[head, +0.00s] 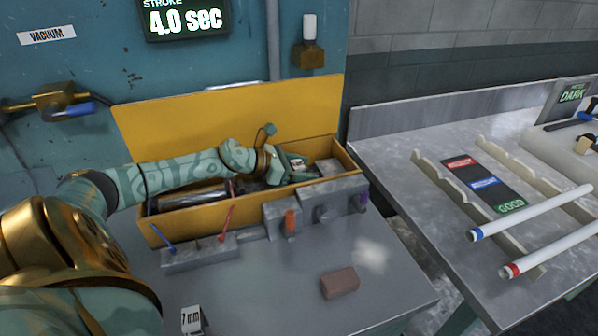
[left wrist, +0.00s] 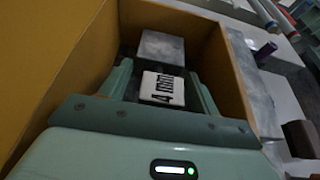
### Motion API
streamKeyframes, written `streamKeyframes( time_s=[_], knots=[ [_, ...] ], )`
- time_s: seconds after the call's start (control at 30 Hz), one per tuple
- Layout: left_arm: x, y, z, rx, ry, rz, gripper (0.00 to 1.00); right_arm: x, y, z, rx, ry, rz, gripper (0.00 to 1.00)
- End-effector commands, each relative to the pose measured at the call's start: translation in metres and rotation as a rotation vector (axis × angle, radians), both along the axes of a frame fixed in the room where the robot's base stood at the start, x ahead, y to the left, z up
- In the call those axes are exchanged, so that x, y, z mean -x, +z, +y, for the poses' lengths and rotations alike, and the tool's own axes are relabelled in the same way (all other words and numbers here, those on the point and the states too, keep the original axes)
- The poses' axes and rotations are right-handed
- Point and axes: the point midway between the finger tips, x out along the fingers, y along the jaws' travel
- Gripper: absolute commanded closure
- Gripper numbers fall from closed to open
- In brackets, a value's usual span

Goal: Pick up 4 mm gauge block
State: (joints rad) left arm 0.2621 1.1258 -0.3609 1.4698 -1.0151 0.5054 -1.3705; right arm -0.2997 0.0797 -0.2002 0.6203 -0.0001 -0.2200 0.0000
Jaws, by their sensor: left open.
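The 4 mm gauge block (left wrist: 162,89), with a white face and black lettering, is inside the yellow box (head: 222,121), near its right end. My left gripper (left wrist: 160,82) reaches down into the box with its fingers apart, one on each side of the block. It is open, and I cannot tell whether either finger touches the block. In the head view my left gripper (head: 295,168) partly covers that spot. My right gripper is not in view.
A grey block (left wrist: 160,47) lies just beyond the gauge block. The box walls are close around the gripper. A 7 mm block (head: 191,319) and a brown block (head: 340,282) are on the grey bench. Grey holders (head: 280,217) stand along the box's front.

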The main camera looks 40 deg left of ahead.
Motion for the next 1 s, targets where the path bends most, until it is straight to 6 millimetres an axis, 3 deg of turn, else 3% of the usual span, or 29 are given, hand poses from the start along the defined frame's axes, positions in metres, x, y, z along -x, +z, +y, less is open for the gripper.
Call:
streamKeyframes(
  time_s=[0.3, 0.47, 0.5, 0.8, 1.0],
  knots=[
    [-0.005, -0.001, -0.002, -0.002, -0.001, -0.001, 0.41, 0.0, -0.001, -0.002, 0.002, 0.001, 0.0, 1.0],
    [-0.005, -0.001, -0.002, -0.002, -0.001, -0.001, 0.85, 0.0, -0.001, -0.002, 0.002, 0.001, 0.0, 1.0],
    [-0.004, -0.001, -0.002, -0.002, -0.001, -0.001, 0.89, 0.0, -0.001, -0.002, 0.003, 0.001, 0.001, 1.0],
    [-0.005, 0.001, -0.002, -0.001, -0.001, -0.002, 0.89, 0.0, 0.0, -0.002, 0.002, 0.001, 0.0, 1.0],
    [-0.004, 0.022, -0.002, -0.003, -0.001, -0.004, 0.89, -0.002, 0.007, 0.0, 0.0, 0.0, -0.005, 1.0]
  ],
)
